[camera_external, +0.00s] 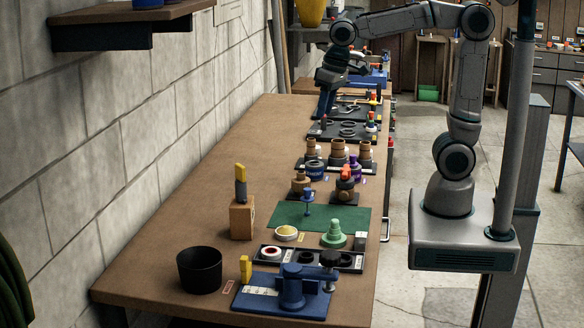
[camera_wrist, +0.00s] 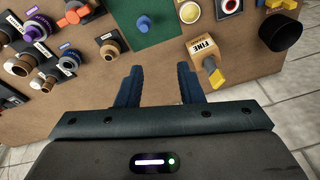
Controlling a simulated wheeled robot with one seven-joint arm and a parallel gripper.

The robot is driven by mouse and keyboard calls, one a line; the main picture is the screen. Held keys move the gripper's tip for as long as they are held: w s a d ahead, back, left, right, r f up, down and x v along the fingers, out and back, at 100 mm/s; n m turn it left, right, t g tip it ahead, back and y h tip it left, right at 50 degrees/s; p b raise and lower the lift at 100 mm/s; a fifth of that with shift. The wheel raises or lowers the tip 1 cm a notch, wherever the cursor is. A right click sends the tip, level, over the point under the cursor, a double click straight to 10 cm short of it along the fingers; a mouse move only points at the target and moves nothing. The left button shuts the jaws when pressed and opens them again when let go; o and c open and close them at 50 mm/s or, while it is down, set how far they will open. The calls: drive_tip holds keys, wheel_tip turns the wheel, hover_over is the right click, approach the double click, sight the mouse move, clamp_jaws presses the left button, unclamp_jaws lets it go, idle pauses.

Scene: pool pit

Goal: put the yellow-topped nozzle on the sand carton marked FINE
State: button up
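The yellow-topped nozzle (camera_external: 240,183) stands upright on a small tan carton (camera_external: 241,219) at the left of the bench. In the wrist view the nozzle (camera_wrist: 217,77) is seen from above, its grey lower part on the carton (camera_wrist: 194,51), whose white label reads FINE. The nozzle appears to rest on the carton's top. My gripper (camera_wrist: 160,72) has its two dark blue fingers apart with only bare bench between them. In the external view my gripper (camera_external: 325,108) is farther back along the bench, clear of the nozzle and carton.
A black cup (camera_external: 199,271), a blue fixture (camera_external: 291,289) with a yellow block (camera_external: 246,268) beside it, and a black tray (camera_external: 305,260) stand at the near end. A green mat (camera_external: 355,217) and several fittings lie along the right. The bench's left side toward the wall is clear.

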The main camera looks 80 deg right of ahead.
drive_tip(key=s+d+f+n, duration=0.1)
drive_tip(key=s+f, duration=0.2)
drive_tip(key=s, duration=0.3)
drive_tip(key=s+d+f+n+t, duration=0.1)
drive_tip(key=s+d+f+n, duration=0.1)
drive_tip(key=s+f, duration=0.2)
drive_tip(key=s, duration=0.3)
idle(0.5)
